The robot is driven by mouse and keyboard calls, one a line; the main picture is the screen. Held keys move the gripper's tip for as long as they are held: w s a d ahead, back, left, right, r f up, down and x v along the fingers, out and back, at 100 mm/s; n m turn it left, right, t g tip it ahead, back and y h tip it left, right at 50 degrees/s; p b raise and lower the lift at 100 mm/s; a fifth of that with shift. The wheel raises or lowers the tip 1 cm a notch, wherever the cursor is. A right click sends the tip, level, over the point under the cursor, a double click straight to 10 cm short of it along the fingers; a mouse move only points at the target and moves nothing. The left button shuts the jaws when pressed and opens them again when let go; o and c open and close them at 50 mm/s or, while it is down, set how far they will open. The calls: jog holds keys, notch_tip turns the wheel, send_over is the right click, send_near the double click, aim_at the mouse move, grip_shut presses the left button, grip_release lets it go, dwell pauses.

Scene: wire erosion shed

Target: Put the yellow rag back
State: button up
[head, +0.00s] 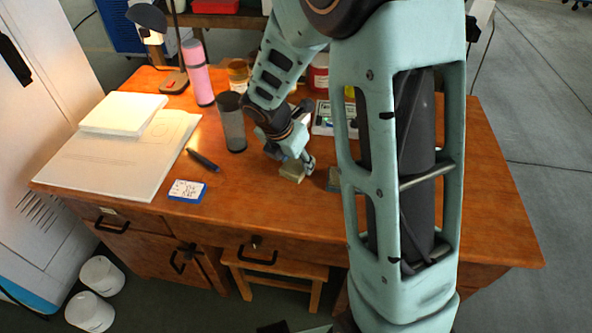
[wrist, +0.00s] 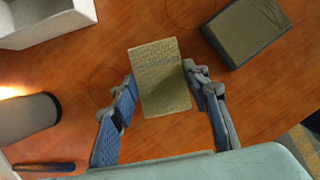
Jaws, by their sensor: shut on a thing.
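The yellow rag (wrist: 160,78) is a folded, dull yellow-olive pad with a woven texture. In the wrist view it sits between the two blue fingers of my gripper (wrist: 160,88), which are shut on its sides. In the head view the rag (head: 291,173) shows at the fingertips of my gripper (head: 298,163), at or just above the wooden desk (head: 245,200). I cannot tell whether it touches the desktop. A dark block with an olive top (wrist: 247,28) lies to its upper right in the wrist view, apart from the rag.
A dark grey cylinder (head: 231,122) stands left of my gripper, with a pen (head: 203,160) and a blue-white box (head: 187,191) farther left. The front middle desktop is clear.

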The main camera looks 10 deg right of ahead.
jog(key=shift+f+b, duration=0.35)
jog(key=shift+f, duration=0.45)
jog(key=shift+f, duration=0.1)
jog(key=o, duration=1)
jog(key=shift+a+r, duration=0.1)
jog(key=shift+r, duration=0.3)
jog(key=p+v, duration=0.3)
jog(key=v, duration=0.8)
jog(key=shift+s+r, duration=0.2)
